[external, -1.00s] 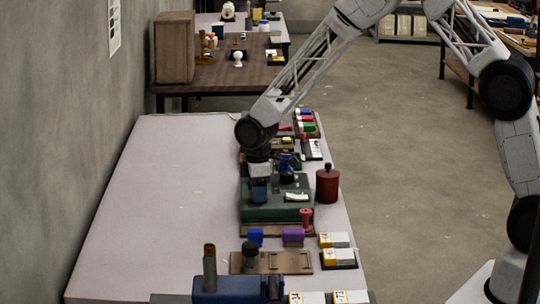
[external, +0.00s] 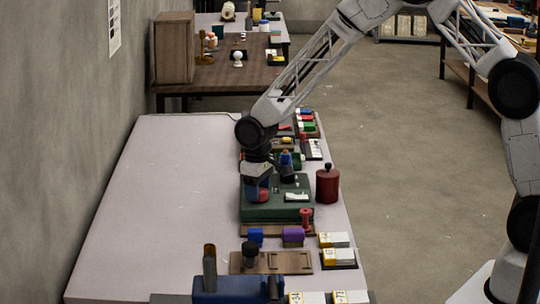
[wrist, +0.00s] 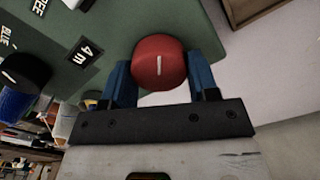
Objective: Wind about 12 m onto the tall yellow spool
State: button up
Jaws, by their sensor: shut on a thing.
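My gripper (wrist: 162,82) is shut on a round red knob (wrist: 160,62) with a white line on its top; the blue fingers touch it on both sides. In the external view my gripper (external: 259,188) is over the left part of the green box (external: 285,211), with red showing between the fingers. The box's green top (wrist: 115,28) carries a "4 m" label (wrist: 84,51) beside the knob. A black-topped part (wrist: 25,68) and a blue part (wrist: 14,105) are at the wrist view's left edge. I cannot clearly identify the tall yellow spool.
A red lidded canister (external: 327,185) stands right of the green box. A small red spool (external: 306,219), blue block (external: 255,236) and purple block (external: 292,236) are in front. A blue device (external: 235,289) with a tall post is nearest. The table's left side (external: 160,200) is clear.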

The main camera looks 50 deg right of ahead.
jog(key=shift+m, duration=1)
jog(key=o, duration=0.9)
jog(key=shift+r, duration=0.1)
jog(key=shift+r, duration=3.85)
